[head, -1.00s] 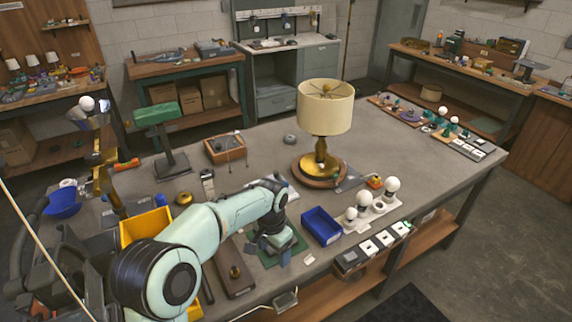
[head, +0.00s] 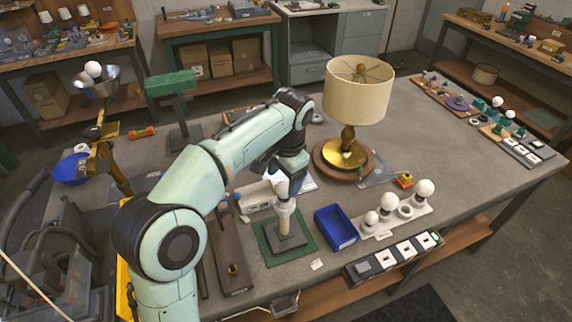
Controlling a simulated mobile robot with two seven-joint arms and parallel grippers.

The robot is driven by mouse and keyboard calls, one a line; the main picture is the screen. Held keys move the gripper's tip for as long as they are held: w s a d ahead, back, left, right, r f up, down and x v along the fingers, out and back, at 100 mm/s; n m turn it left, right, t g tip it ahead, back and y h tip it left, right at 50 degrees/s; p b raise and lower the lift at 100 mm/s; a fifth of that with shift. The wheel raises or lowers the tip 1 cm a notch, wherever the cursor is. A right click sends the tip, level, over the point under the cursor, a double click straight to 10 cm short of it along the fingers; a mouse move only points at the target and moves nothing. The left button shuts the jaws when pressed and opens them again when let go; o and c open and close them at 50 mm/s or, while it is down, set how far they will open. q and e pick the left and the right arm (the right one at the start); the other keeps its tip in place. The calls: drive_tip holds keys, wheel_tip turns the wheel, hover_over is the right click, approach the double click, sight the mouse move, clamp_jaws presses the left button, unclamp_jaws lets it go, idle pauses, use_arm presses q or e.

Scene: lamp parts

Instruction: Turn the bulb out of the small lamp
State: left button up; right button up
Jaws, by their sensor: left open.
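The small lamp (head: 286,222) stands on a green mat (head: 266,246) near the table's front edge. It has a grey square base and a pale upright post. My left gripper (head: 287,198) points down at the top of this post, with the arm arching in from the left. The jaws are open around or just above the post's top; I cannot tell which. No bulb shows clearly on the small lamp, as the gripper covers its top. My right gripper is not in view.
A blue bin (head: 335,228) stands right of the mat. A white holder (head: 404,221) with round bulbs is beyond it, and a strip of switches (head: 395,257) lies in front. A large shaded lamp (head: 357,92) stands behind. The table's right part has free room.

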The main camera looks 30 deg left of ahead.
sight(285, 186)
use_arm(q)
drive_tip(key=f, duration=0.4)
drive_tip(key=f+b, duration=0.1)
drive_tip(key=f, duration=0.1)
drive_tip(key=shift+w+a, duration=0.3)
drive_tip(key=shift+a, duration=0.05)
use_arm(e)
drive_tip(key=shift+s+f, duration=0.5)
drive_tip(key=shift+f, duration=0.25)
use_arm(q)
drive_tip(key=c, duration=0.9)
drive_tip(key=shift+o, duration=0.4)
drive_tip(key=shift+c, duration=0.5)
drive_tip(key=n+p, duration=0.1)
drive_tip(key=n, duration=0.3)
drive_tip(key=shift+d+r+g, duration=0.1)
drive_tip(key=shift+g, duration=0.2)
drive_tip(key=shift+d+n, duration=0.1)
drive_tip(key=shift+n, duration=1.3)
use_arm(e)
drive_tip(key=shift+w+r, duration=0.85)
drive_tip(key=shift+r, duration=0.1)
